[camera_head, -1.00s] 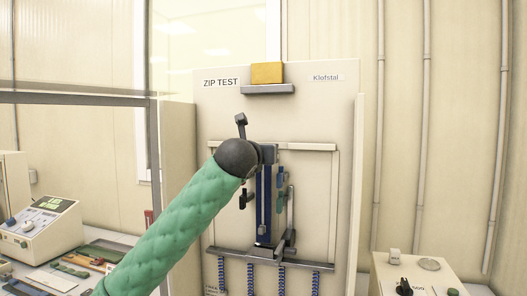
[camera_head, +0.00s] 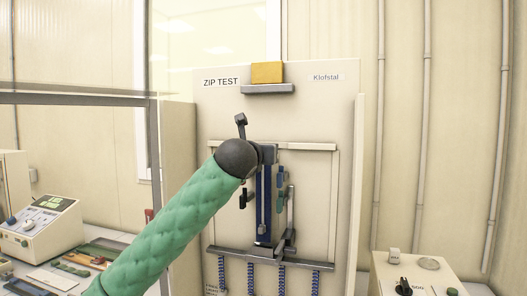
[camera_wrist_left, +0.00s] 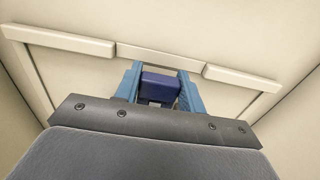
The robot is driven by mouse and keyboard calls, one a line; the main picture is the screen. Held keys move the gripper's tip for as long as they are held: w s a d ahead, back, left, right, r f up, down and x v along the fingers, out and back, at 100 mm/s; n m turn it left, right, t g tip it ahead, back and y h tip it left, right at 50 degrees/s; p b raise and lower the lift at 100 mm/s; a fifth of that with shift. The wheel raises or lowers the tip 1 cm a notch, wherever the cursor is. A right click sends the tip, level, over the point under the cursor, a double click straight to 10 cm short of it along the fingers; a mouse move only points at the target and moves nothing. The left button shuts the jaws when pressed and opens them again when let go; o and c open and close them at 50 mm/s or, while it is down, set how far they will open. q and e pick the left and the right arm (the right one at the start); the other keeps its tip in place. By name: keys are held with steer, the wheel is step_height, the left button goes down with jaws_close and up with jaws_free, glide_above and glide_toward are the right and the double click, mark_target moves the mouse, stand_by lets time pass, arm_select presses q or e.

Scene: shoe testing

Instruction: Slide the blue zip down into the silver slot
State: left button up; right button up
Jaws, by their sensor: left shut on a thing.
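In the left wrist view, a dark blue block (camera_wrist_left: 160,84) sits between the two lighter blue fingers of my left gripper (camera_wrist_left: 158,92). The gripper is shut on it; I take it to be the blue zip's pull. In the head view, a dark blue upright strip (camera_head: 263,205) stands on the test panel, just below my dark left wrist (camera_head: 238,158). The wrist partly covers the top of the strip. A silver-grey upright part (camera_head: 291,212) stands to its right; I cannot tell which part is the slot. My right gripper is not in view.
The cream ZIP TEST panel (camera_head: 220,120) carries a shelf (camera_head: 267,89) with a yellow block (camera_head: 267,72). A grey rail (camera_head: 228,253) crosses lower down, with several blue zips hanging below it. Instruments stand at the left and right.

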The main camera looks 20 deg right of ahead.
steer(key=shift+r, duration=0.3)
arm_select(q)
steer(key=shift+f, duration=1.6)
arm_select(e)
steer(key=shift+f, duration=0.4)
arm_select(q)
steer(key=o, duration=1.4)
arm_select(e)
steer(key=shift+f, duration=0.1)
